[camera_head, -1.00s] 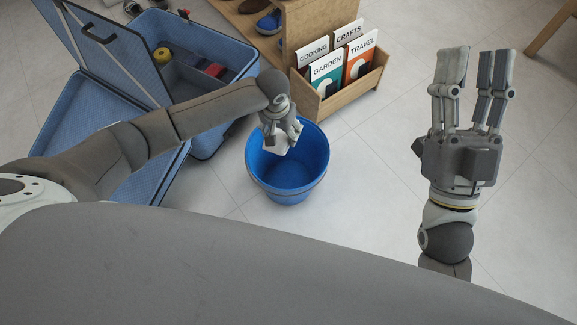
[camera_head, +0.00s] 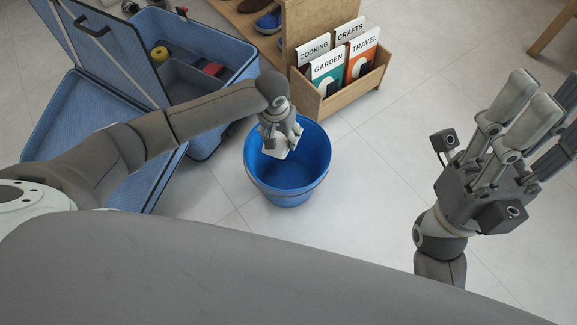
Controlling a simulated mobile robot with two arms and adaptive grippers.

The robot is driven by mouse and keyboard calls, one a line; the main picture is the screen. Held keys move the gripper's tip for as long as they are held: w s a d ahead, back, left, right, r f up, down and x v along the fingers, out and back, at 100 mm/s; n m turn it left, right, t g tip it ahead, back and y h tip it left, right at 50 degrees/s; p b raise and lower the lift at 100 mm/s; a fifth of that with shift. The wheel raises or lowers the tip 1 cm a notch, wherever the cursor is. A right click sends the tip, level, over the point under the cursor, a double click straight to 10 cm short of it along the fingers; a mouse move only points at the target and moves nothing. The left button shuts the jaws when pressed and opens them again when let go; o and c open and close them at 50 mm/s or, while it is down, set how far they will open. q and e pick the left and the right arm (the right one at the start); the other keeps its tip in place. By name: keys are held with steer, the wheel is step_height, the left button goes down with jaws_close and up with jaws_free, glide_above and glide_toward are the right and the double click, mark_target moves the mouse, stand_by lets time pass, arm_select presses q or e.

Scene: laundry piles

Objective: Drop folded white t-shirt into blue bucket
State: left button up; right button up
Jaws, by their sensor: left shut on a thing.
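The blue bucket (camera_head: 290,188) stands on the tiled floor in the middle of the head view, its inside bare where I can see it. My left gripper (camera_head: 279,148) is over the bucket's opening, pointing down. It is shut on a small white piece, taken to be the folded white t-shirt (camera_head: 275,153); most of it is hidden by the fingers. My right gripper (camera_head: 545,108) is raised at the right, with its fingers spread and nothing seen between them.
An open blue suitcase (camera_head: 100,125) with a few small items lies at the left. A wooden book box (camera_head: 345,95) stands just behind the bucket, beside a wooden shelf (camera_head: 300,25) with shoes. The floor right of the bucket is clear.

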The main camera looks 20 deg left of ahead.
arm_select(q)
steer(key=o, duration=1.2)
step_height(320, 180, up, 12)
steer(key=s, duration=0.1)
steer(key=shift+s+a, duration=0.15)
steer(key=shift+s, duration=0.25)
